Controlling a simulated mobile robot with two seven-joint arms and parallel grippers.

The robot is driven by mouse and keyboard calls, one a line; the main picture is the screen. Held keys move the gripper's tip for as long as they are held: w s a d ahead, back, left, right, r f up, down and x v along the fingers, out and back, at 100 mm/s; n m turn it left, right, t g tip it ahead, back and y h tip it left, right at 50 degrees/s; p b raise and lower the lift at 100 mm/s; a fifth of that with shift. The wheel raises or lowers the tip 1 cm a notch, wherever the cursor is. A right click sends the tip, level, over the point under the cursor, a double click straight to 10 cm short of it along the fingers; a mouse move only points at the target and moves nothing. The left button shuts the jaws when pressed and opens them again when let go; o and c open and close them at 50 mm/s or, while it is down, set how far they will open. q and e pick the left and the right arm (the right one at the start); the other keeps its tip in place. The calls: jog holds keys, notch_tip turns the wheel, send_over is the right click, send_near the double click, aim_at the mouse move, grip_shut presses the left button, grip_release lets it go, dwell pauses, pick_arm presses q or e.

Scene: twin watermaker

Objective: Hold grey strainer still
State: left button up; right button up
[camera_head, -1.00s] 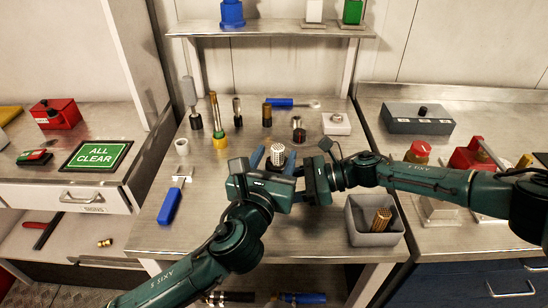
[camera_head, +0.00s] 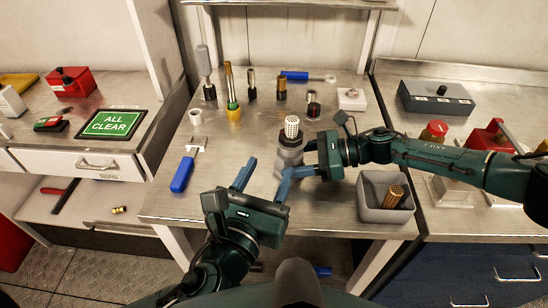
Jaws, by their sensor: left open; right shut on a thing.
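The grey strainer (camera_head: 289,154) stands upright near the middle of the bench, with a pale perforated cap (camera_head: 292,127) at its top. My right gripper (camera_head: 304,156) comes in from the right and is shut on the strainer's body; its fingertips are partly hidden. My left gripper (camera_head: 267,172) is open and empty in front of the strainer, its two blue fingers spread apart. The right one of these fingers passes close to the strainer's lower front; I cannot tell whether they touch.
A grey bin (camera_head: 366,203) with a brass ribbed part (camera_head: 393,197) stands at right. A blue-handled tool (camera_head: 184,172) lies at left. Several upright fittings, including a yellow-based brass one (camera_head: 231,92), stand behind.

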dwell(0.4)
jog(key=o, duration=1.3)
